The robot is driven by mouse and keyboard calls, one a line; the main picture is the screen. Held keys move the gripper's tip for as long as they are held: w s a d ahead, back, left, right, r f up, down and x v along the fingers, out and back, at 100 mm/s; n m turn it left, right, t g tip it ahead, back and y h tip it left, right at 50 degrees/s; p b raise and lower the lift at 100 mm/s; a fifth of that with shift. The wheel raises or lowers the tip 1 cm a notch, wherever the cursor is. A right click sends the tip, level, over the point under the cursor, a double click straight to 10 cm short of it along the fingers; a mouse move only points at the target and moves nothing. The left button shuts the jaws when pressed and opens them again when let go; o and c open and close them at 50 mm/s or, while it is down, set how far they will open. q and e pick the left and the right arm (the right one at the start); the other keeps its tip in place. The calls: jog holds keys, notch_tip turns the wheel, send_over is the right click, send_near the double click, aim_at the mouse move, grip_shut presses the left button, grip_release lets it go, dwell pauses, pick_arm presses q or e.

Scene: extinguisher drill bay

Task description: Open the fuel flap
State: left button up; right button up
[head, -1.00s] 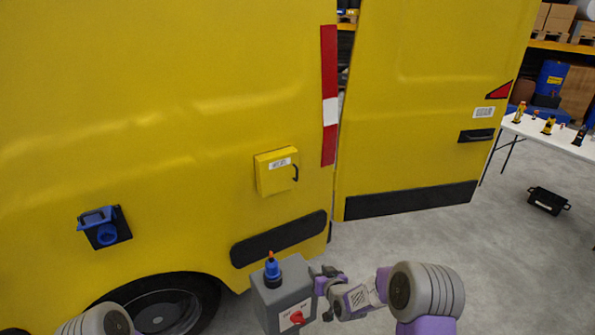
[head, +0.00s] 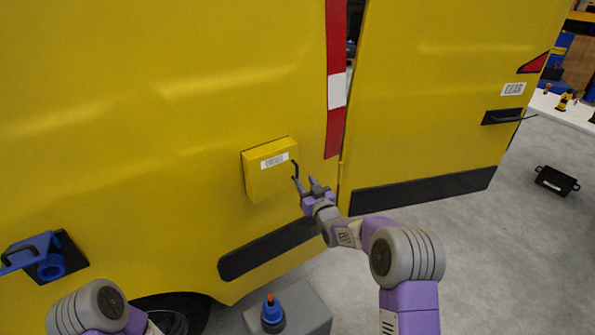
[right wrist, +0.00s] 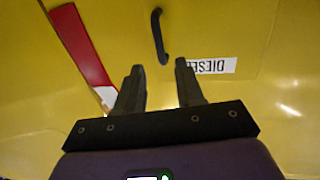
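The fuel flap (head: 270,178) is a yellow square panel with a white label on the side of the yellow van. It looks closed. Its dark handle (head: 295,169) is on its right edge. In the right wrist view the handle (right wrist: 159,37) is just beyond the fingertips, roughly in line with the gap, beside a "DIESEL" label (right wrist: 212,66). My right gripper (head: 311,182) is open and empty, close to the handle but apart from it; it also shows in the right wrist view (right wrist: 159,72).
A van door (head: 440,100) stands at right. A black crate (head: 557,180) lies on the floor.

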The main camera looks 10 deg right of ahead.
aim_at(278, 176)
jog(key=w+a, duration=0.1)
jog(key=w, duration=0.5)
jog(key=shift+a, duration=0.15)
grip_shut()
dwell(0.4)
